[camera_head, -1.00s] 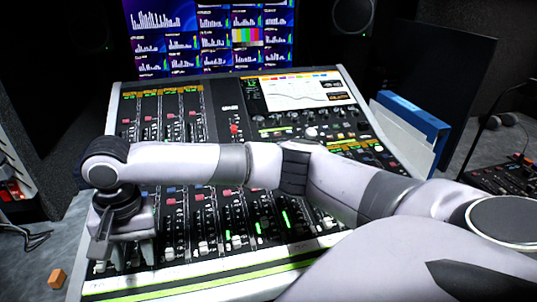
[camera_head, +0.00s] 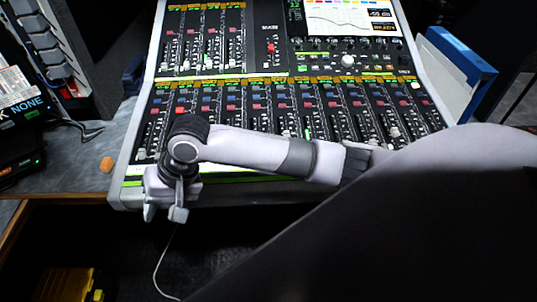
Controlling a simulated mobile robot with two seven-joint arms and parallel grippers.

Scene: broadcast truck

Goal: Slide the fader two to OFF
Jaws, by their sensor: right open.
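A mixing console (camera_head: 122,185) fills the middle of the head view, with a lower and an upper bank of faders. The leftmost lower fader cap (camera_head: 141,153) shows just left of my arm. I cannot read which fader is number two. My right forearm and wrist hide part of the lower left bank, including some fader caps there. My right gripper (camera_head: 164,214) is open and empty, pointing down at the console's front left edge, below the faders in the picture. I cannot tell whether it touches the edge. My left gripper is out of view.
A blue-and-white binder (camera_head: 460,70) stands at the right. A black device (camera_head: 22,155) is at the far left. Dark open space lies in front of the console.

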